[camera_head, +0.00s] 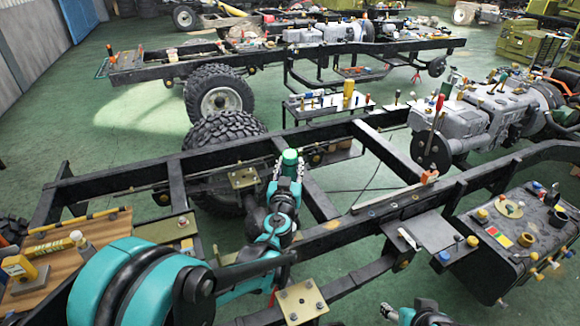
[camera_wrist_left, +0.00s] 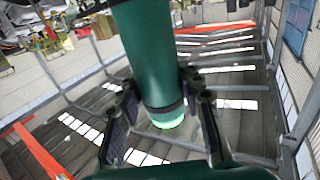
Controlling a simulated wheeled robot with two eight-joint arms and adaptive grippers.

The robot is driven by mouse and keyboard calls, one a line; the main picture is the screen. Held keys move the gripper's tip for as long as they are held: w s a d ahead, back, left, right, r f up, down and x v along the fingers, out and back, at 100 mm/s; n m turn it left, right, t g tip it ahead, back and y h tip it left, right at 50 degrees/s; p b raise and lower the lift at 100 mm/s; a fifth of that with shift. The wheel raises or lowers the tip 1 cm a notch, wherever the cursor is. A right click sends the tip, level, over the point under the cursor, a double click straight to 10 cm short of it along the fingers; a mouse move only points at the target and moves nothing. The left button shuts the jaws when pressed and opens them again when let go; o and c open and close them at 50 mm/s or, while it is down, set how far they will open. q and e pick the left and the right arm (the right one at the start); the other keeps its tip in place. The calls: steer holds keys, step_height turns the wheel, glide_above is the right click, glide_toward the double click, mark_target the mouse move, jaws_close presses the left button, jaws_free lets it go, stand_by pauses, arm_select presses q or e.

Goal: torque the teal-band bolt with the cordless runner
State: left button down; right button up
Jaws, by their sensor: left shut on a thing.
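My left gripper (camera_head: 288,172) is shut on a green cylinder that looks like the cordless runner (camera_head: 290,157), held upright above the near chassis frame (camera_head: 330,237). In the left wrist view the green body (camera_wrist_left: 147,45) stands between the two fingers (camera_wrist_left: 158,88), with a dark band and a bright green ring at one end. My right gripper (camera_head: 415,314) is only partly in view at the bottom edge, and its jaws cannot be made out. Brass plates with bolt heads (camera_head: 243,178) (camera_head: 302,301) sit on the frame. I cannot make out a teal band on any bolt.
A wooden bench top (camera_head: 100,238) with yellow tools is at the left. A black tank (camera_head: 520,250) with small parts on top is at the right. An engine (camera_head: 480,115) sits on the frame behind it. Wheels and a second chassis stand farther back.

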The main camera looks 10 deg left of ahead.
mark_target(290, 153)
arm_select(q)
steer(key=shift+r, duration=0.1)
step_height(290, 153, up, 5)
steer(key=p, duration=0.4)
stand_by(0.5)
